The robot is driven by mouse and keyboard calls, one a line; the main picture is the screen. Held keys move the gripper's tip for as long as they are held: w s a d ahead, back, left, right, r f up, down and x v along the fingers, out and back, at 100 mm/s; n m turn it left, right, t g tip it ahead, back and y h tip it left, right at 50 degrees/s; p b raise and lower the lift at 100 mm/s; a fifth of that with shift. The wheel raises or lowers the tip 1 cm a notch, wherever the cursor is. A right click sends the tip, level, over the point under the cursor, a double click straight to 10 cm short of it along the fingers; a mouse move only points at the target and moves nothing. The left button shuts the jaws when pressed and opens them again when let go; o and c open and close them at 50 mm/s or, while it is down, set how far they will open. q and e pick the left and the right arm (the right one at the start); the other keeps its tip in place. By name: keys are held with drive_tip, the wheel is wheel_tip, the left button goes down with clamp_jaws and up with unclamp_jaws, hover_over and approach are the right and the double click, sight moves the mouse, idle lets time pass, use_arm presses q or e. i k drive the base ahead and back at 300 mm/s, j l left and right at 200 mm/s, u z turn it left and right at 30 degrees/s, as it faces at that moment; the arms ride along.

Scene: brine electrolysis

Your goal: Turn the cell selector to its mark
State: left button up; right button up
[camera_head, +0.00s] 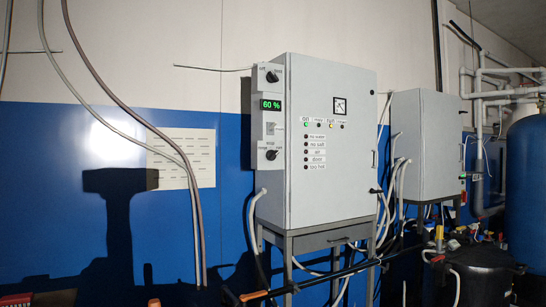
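A grey control cabinet (330,150) stands on a frame against the wall. A narrow panel on its left side carries an upper black rotary knob (271,76) and a lower black rotary knob (271,155). A green display (271,105) reading 60 % and a small switch (270,128) sit between them. Small labels flank both knobs; I cannot read them well enough to tell which is the cell selector, nor how either pointer stands against a mark. Neither of my grippers shows in this view, and nothing covers the knobs.
The cabinet front has indicator lamps (306,154) and a small meter (340,106). A second grey cabinet (425,145), pipes and a blue tank (526,190) stand at right. Grey hoses (140,124) hang at left, before a paper sheet (180,158). Cables run below the cabinet.

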sight(271, 155)
drive_tip(key=i+l+u, duration=0.1)
drive_tip(key=l, duration=0.3)
drive_tip(key=i+l+u, duration=0.1)
drive_tip(key=l, duration=0.35)
drive_tip(key=i+l+u, duration=0.1)
drive_tip(key=i+l, duration=0.15)
drive_tip(key=l, duration=0.2)
drive_tip(key=i+l+u, duration=0.1)
drive_tip(key=l, duration=0.35)
